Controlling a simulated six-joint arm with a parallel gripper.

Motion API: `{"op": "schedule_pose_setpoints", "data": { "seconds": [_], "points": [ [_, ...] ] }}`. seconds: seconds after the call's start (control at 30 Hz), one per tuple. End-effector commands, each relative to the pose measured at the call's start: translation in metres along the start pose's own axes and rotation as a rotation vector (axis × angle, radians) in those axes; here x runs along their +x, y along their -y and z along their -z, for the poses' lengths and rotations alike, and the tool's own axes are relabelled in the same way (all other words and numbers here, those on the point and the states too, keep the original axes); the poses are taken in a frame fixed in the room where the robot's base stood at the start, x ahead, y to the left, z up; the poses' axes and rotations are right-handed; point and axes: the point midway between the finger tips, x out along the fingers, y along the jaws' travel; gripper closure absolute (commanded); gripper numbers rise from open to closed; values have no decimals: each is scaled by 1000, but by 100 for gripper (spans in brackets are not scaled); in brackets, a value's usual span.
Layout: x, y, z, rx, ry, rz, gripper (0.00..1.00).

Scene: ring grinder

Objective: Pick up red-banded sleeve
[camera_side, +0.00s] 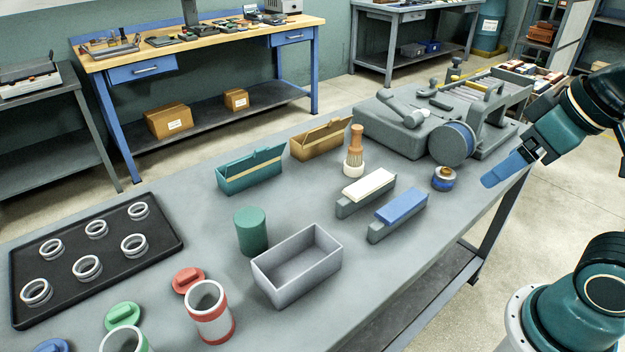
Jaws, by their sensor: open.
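The red-banded sleeve (210,312) stands upright near the front of the table, left of centre. It is a white open-topped cylinder with a red band at its base. A red lid-like piece with a raised grip (188,280) lies just behind it. My gripper (508,172) is at the far right, over the table's right edge, well away from the sleeve. Its blue fingers point down and to the left. Nothing shows between them.
A grey open bin (297,297) stands right of the sleeve, and a green cylinder (251,232) behind it. A green-banded sleeve (127,340) is to the left. A black tray (160,252) of several rings lies at far left. Blocks, a brush and a grinder (405,128) stand towards the back right.

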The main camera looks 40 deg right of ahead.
Motion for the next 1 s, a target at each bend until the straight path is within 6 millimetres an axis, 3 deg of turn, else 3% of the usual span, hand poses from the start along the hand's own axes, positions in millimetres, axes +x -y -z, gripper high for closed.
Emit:
{"op": "schedule_pose_setpoints", "data": {
  "seconds": [0.27,0.47,0.77,1.0],
  "points": [
    [0,2,4,-12,1,5,21],
    [4,12,23,-73,10,31,21],
    [23,52,74,-252,32,109,21],
    [47,99,111,-407,46,179,21]
  ]
}}
